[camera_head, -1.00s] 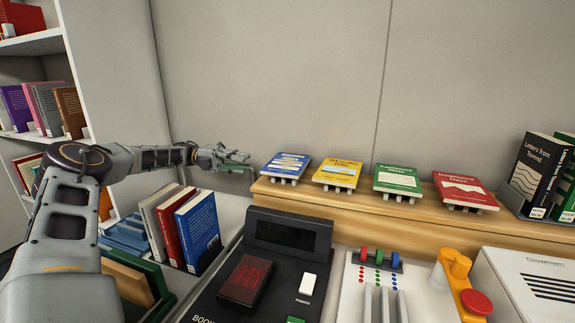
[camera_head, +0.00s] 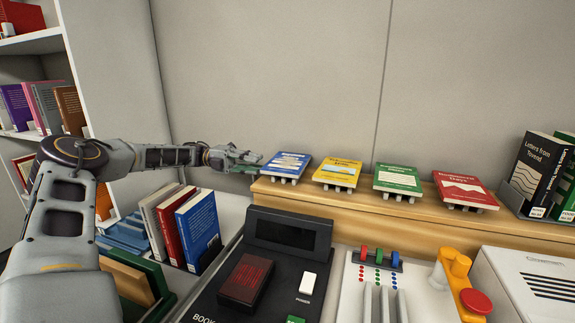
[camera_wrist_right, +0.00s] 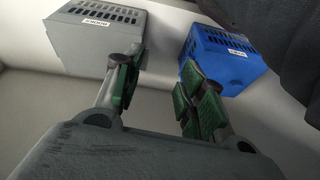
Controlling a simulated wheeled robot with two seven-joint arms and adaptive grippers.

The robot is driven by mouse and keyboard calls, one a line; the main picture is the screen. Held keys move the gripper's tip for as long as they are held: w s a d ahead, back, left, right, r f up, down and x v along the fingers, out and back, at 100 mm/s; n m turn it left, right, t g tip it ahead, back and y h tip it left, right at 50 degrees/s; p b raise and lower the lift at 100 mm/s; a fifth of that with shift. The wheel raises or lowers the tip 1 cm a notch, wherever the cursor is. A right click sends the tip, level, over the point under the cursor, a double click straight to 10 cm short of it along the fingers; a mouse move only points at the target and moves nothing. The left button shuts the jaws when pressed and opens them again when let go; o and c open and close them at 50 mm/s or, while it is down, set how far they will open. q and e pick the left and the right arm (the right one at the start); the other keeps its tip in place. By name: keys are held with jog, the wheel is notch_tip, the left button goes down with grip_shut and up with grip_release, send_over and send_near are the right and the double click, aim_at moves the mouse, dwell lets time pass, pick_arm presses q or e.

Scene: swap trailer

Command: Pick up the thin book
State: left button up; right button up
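Thin books lie tilted on small stands along a wooden ledge: a blue one (camera_head: 287,164), a yellow one (camera_head: 338,172), a green one (camera_head: 398,179) and a red one (camera_head: 464,188). My left gripper (camera_head: 252,163) is at the left edge of the blue book, level with it. Its fingers look parted, one above the other, with nothing between them. Whether the tips touch the book I cannot tell. In the right wrist view, my right gripper (camera_wrist_right: 158,95) is open and empty, its green-padded fingers well apart.
The wooden ledge (camera_head: 380,220) stands behind a black machine (camera_head: 253,265) and a panel with coloured knobs (camera_head: 375,270). Upright books (camera_head: 197,228) stand below my left forearm. The right wrist view shows grey (camera_wrist_right: 105,40) and blue (camera_wrist_right: 222,58) bins.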

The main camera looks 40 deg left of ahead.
aim_at(267, 164)
pick_arm(q)
jog(key=shift+w+x, duration=0.15)
jog(key=shift+x, duration=1)
jog(key=shift+w+x, duration=0.1)
jog(key=shift+x, duration=1.1)
jog(key=shift+a, duration=0.1)
grip_shut()
